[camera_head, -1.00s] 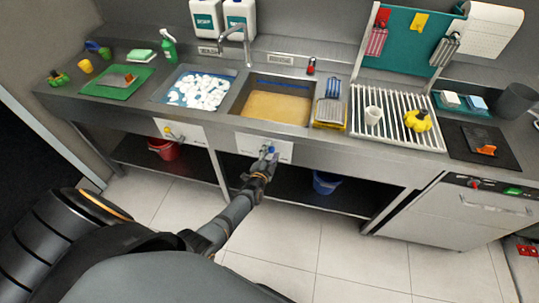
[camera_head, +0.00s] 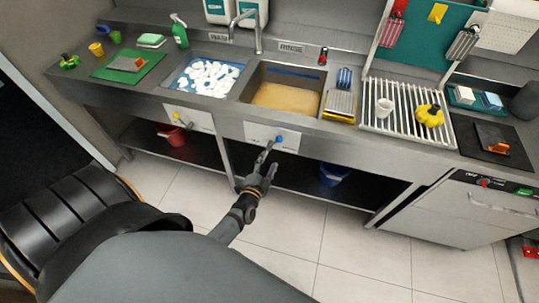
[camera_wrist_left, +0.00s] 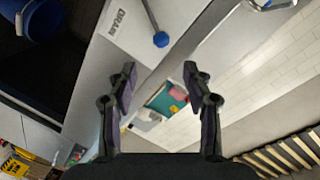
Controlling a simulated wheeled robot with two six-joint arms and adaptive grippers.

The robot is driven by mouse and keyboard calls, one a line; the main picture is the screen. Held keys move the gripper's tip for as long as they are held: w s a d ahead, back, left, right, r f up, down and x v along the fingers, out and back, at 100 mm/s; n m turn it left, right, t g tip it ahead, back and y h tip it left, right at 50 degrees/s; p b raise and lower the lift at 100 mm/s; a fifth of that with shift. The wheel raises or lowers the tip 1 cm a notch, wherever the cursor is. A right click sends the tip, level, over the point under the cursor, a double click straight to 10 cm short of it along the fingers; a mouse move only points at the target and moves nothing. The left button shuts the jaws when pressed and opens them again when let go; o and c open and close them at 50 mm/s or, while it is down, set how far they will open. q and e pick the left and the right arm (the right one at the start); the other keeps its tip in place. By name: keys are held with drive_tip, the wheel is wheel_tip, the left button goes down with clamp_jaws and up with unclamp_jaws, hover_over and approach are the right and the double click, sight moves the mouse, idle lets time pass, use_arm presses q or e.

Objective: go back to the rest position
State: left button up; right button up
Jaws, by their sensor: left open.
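My left gripper (camera_head: 266,171) is open and empty in the head view, in front of and below the white drain panel (camera_head: 259,137) under the sink. A lever with a blue knob (camera_head: 279,139) is on that panel. In the left wrist view the two dark fingers (camera_wrist_left: 160,88) stand apart with nothing between them. The blue knob (camera_wrist_left: 160,39) shows beyond the fingertips, apart from them, beside the word DRAIN. My right gripper is not in view.
The steel sink counter (camera_head: 226,108) runs across the back. A red bucket (camera_head: 171,134) and a blue bucket (camera_head: 334,175) stand on the lower shelf. A dishwasher (camera_head: 450,222) is at the right. The tiled floor (camera_head: 295,235) in front is clear.

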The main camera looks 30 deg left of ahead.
use_arm(q)
drive_tip(key=s+f+n+g+h, duration=0.15)
drive_tip(key=s+f+g, duration=0.25)
drive_tip(key=s+f, duration=0.6)
drive_tip(key=s+f+n+g+h, duration=0.15)
drive_tip(key=s+f+g, duration=0.35)
drive_tip(key=f, duration=0.8)
drive_tip(key=s+f+n+g, duration=0.2)
drive_tip(key=s+f, duration=0.3)
drive_tip(key=s, duration=0.7)
drive_tip(key=s+a+f+n+g+y, duration=0.1)
drive_tip(key=s+f+n+g, duration=0.2)
drive_tip(key=s, duration=0.9)
wheel_tip(320, 180, down, 2)
drive_tip(key=shift+a+f+g, duration=0.1)
drive_tip(key=shift+a+g, duration=0.15)
drive_tip(key=shift+g, duration=0.35)
drive_tip(key=shift+w, duration=0.15)
